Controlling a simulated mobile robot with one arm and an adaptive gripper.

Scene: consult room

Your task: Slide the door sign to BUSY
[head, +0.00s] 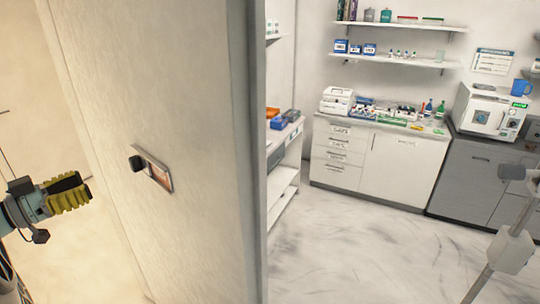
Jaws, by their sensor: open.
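The door sign (158,174) is a small plate mounted on the pale door or wall panel (180,80). It shows an orange-brown face with a light frame; any lettering is too small to read. A dark knob (136,163) stands out at the sign's left end. My gripper (88,188) is at the left, with yellow ribbed finger pads. It is open and empty, pointing right, left of the knob and apart from it in the picture.
The panel's grey edge (253,150) runs vertically right of the sign. Beyond it are a white cabinet (385,165) with supplies, wall shelves (400,60) and a grey cabinet (470,180) bearing a white appliance (490,110). A grey stand (510,250) is at right; the marbled floor between is clear.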

